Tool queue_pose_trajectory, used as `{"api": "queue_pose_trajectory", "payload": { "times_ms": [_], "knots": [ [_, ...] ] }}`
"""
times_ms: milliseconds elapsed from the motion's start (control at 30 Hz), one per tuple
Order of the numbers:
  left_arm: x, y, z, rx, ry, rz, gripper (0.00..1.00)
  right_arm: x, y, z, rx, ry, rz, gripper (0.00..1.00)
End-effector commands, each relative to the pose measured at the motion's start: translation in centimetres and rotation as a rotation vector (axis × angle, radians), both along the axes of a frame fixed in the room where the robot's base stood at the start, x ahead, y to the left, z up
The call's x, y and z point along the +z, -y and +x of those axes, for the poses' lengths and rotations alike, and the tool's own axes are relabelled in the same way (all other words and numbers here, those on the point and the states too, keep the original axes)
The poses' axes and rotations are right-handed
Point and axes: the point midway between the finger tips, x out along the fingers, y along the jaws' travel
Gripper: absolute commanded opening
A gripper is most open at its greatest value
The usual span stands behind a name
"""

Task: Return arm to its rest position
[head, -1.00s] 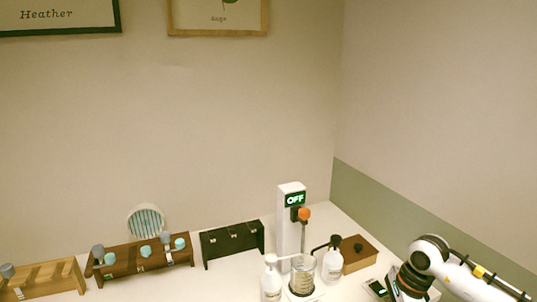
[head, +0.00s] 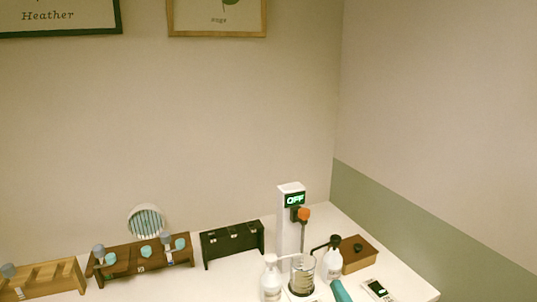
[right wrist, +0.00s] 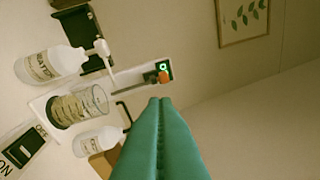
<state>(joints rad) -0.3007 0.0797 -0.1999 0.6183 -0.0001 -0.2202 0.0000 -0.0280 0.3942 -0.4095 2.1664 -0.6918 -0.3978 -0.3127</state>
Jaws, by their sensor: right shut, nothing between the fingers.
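My right gripper (head: 341,290) shows in the head view only as a teal fingertip at the bottom edge, in front of the pump bottles. The rest of my right arm is out of that view. In the right wrist view its two teal fingers (right wrist: 160,104) are pressed together with nothing between them. The glass beaker (head: 302,274) stands at the white stirrer (head: 290,235), whose display reads OFF. My left gripper is in neither view.
White pump bottles (head: 271,284) (head: 333,264) flank the beaker. A brown box (head: 358,252) and a small switch unit (head: 378,290) lie to the right. A black rack (head: 232,243), a dark brown rack with bottles (head: 140,258) and a light wood rack (head: 42,277) stand left.

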Motion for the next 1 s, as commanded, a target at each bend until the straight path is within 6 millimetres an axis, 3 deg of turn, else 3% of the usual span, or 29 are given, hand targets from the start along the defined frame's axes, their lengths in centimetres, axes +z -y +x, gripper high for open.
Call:
{"api": "queue_pose_trajectory", "payload": {
  "times_ms": [33,133,200,300,500,767,1000],
  "knots": [
    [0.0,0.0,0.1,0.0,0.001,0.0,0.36,-2.6,2.0,-1.1,-0.091,-0.152,0.138,0.0],
    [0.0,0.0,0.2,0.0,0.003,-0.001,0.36,-8.4,5.3,-4.3,-0.276,-0.463,0.391,0.0],
    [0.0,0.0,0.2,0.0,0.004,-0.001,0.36,-11.7,6.5,-7.2,-0.379,-0.644,0.517,0.0],
    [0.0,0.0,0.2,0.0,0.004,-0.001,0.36,-15.1,7.2,-11.1,-0.491,-0.845,0.641,0.0],
    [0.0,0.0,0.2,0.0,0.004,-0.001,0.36,-18.9,7.3,-17.7,-0.647,-1.135,0.789,0.0],
    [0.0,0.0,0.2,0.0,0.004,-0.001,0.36,-20.9,6.5,-25.4,-0.803,-1.43,0.901,0.0],
    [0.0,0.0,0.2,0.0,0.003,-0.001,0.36,-27.4,6.3,-23.6,-0.812,-1.445,0.883,0.0]
  ]
}}
